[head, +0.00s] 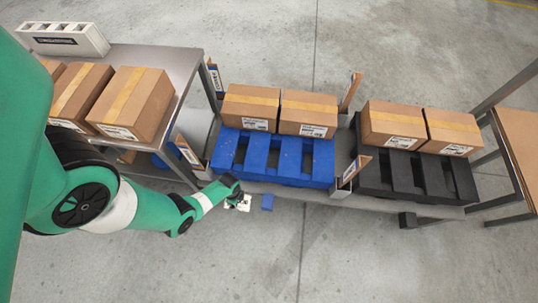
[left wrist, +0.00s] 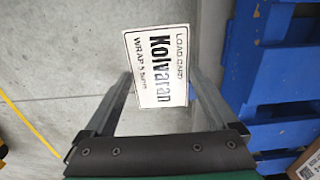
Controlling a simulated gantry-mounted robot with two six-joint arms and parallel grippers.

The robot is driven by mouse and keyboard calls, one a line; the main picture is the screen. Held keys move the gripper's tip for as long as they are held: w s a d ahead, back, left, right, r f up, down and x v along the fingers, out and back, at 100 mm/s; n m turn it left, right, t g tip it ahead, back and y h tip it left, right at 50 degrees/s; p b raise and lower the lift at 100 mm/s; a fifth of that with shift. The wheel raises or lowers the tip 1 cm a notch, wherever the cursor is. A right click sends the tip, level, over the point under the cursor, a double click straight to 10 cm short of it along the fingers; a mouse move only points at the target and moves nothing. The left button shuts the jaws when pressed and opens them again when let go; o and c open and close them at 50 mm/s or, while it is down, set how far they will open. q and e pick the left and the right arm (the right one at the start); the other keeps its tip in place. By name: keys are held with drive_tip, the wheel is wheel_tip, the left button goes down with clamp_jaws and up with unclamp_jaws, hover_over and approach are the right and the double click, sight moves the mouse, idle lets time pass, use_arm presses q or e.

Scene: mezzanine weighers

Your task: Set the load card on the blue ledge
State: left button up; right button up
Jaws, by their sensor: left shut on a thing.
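The load card (left wrist: 157,65) is a white card with black print reading "LOAD CARD Kolvaran WRAP 5", with a small last word I cannot read surely. My left gripper (left wrist: 160,84) is shut on it, a finger at each side edge. In the head view the card (head: 243,204) shows as a small pale patch at my left gripper (head: 236,201), partly hidden by the fingers. The blue ledge (head: 267,202) is a small blue block at the platform's front edge, just right of the card and apart from it in the picture. My right gripper is not in view.
A blue pallet (head: 226,151) with two cartons stands behind the blue ledge. A black pallet (head: 466,180) with two cartons and a black ledge (head: 407,220) are to the right. Upright panels flank the blue pallet. A grey table (head: 184,62) with cartons is at left. Front floor is clear.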

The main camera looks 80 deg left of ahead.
use_arm(q)
drive_tip(key=w+f+b, duration=0.5)
drive_tip(key=w+b, duration=0.1)
drive_tip(key=w, duration=0.3)
drive_tip(key=b, duration=0.6)
hover_over(268, 201)
drive_tip(key=s, duration=0.1)
drive_tip(key=f, duration=0.4)
drive_tip(key=shift+s+a, duration=0.15)
drive_tip(key=shift+s, duration=0.05)
drive_tip(key=shift+w+f, duration=0.1)
drive_tip(key=shift+w, duration=0.25)
drive_tip(key=f+b, duration=0.4)
drive_tip(key=shift+w+b, duration=0.3)
drive_tip(key=shift+w, duration=0.1)
drive_tip(key=shift+s+r, duration=0.1)
drive_tip(key=shift+r, duration=0.1)
drive_tip(key=shift+f, duration=0.2)
drive_tip(key=o, duration=0.9)
drive_tip(key=shift+o, duration=0.3)
